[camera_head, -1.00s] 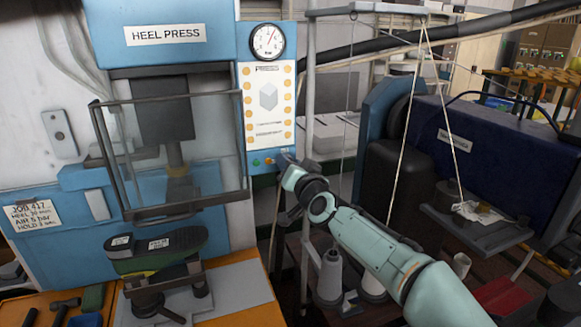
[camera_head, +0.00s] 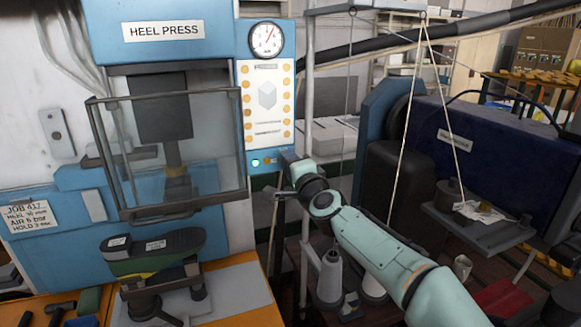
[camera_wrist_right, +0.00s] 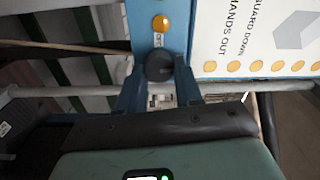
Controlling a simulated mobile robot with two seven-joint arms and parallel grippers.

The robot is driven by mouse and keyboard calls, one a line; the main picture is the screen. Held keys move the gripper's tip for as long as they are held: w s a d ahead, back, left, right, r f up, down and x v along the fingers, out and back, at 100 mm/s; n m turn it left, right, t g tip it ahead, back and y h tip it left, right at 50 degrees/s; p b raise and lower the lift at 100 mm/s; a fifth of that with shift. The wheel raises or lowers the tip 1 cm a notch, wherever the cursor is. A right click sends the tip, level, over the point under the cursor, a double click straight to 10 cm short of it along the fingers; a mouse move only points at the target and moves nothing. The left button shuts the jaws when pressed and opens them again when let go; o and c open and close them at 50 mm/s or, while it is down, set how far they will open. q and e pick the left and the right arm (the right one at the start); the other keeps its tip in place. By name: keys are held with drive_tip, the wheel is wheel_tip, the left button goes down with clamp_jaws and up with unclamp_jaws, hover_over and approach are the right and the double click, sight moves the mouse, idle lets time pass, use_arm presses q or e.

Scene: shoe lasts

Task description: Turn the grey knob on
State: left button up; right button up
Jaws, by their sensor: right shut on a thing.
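The dark grey knob (camera_wrist_right: 159,67) sits low on the blue control panel of the heel press (camera_head: 165,30). In the right wrist view my right gripper (camera_wrist_right: 158,76) has one blue finger on each side of the knob and is shut on it. In the head view the right arm comes in from the lower right and its gripper (camera_head: 283,160) is at the panel's lower right corner, hiding the knob. My left gripper is not in view.
A clear guard (camera_head: 170,150) frames the press at left, above a dark green shoe last (camera_head: 155,250). A pressure gauge (camera_head: 267,40) is above the panel. A grey post (camera_head: 307,100) stands close beside my right gripper. A dark blue machine (camera_head: 480,150) is at right.

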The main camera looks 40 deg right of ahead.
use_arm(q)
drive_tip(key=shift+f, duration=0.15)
use_arm(e)
drive_tip(key=shift+m, duration=0.8)
drive_tip(key=o, duration=1)
drive_tip(key=shift+o, duration=0.2)
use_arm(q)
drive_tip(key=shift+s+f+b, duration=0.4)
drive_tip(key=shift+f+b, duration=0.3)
use_arm(e)
drive_tip(key=v, duration=1.3)
drive_tip(key=shift+s, duration=0.15)
